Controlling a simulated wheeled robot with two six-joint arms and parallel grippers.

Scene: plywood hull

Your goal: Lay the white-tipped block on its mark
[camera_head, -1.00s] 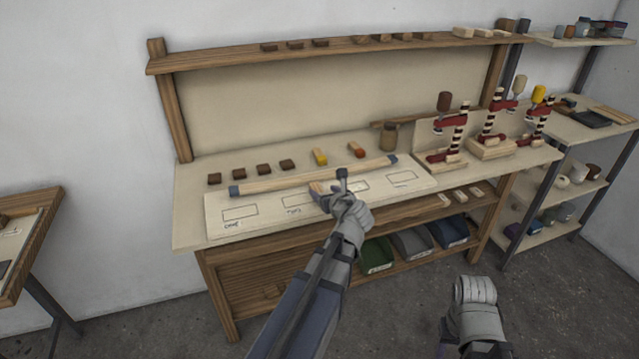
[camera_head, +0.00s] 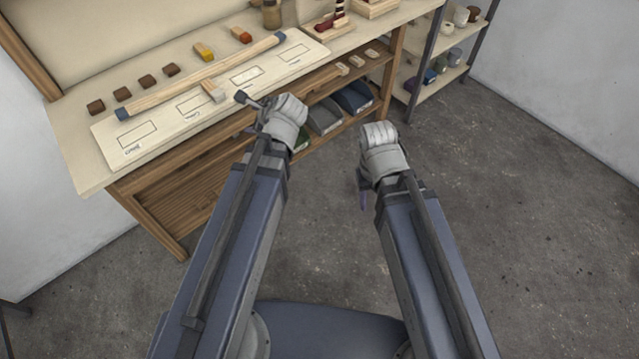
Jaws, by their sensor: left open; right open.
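A small pale wood block with a whitish end (camera_head: 213,91) lies on the white marked board (camera_head: 108,140). It lies near the right end of the second outlined mark from the left (camera_head: 192,108); I cannot tell whether it overlaps the outline. The other outlined marks (camera_head: 137,136) are bare; their labels are too small to read. My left gripper (camera_head: 242,98) is open and empty, just right of the block and apart from it, near the bench's front edge. My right gripper (camera_head: 362,190) is open over the floor, away from the bench, its fingers mostly hidden.
A long wooden bar with blue ends (camera_head: 190,79) lies along the board's back edge. Behind it are several dark brown blocks (camera_head: 147,80), a yellow-tipped block (camera_head: 204,52) and a red-tipped block (camera_head: 241,36). Bins (camera_head: 325,116) sit under the bench. The floor at right is clear.

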